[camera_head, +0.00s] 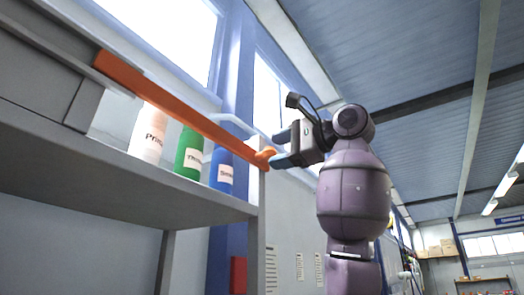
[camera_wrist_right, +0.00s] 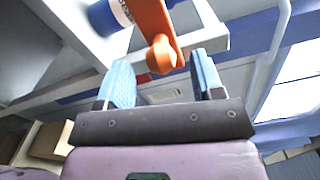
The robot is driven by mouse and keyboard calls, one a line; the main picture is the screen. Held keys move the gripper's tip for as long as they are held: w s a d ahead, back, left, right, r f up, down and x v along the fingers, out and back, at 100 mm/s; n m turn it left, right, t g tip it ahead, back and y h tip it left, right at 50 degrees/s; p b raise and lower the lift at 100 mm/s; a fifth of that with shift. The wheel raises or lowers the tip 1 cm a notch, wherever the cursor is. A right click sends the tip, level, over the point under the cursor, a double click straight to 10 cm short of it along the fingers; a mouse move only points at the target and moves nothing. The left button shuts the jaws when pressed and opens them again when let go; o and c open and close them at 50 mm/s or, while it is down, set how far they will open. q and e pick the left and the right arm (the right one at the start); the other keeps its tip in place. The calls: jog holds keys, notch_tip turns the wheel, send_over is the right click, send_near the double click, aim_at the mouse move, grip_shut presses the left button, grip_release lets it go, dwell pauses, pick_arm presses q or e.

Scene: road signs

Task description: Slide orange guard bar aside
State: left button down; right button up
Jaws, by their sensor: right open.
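The orange guard bar (camera_head: 180,107) runs across the front of a grey shelf in the head view, from a grey box at the upper left down to the shelf's right end post. Its rounded end knob (camera_head: 264,157) is beside my right gripper (camera_head: 279,148). In the right wrist view the bar (camera_wrist_right: 154,22) comes in from the top, and its knob (camera_wrist_right: 162,55) shows between the two blue finger pads of my right gripper (camera_wrist_right: 164,80). The fingers are apart, with gaps to the knob on both sides. I cannot tell whether the knob is fully within finger depth. My left gripper is not in view.
Behind the bar, a white bottle (camera_head: 148,133), a green bottle (camera_head: 188,153) and a blue bottle (camera_head: 222,170) stand on the shelf (camera_head: 150,180). The blue bottle also shows in the wrist view (camera_wrist_right: 106,17). Free space lies to the right of the shelf post.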

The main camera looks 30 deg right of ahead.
aim_at(263, 155)
jog(key=p+x, duration=0.1)
jog(key=x, duration=0.2)
jog(key=shift+w, duration=0.25)
jog(key=shift+w+a, duration=0.3)
jog(key=shift+w, duration=0.25)
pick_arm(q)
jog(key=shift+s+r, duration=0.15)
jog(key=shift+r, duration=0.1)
pick_arm(e)
jog(key=shift+c, duration=0.2)
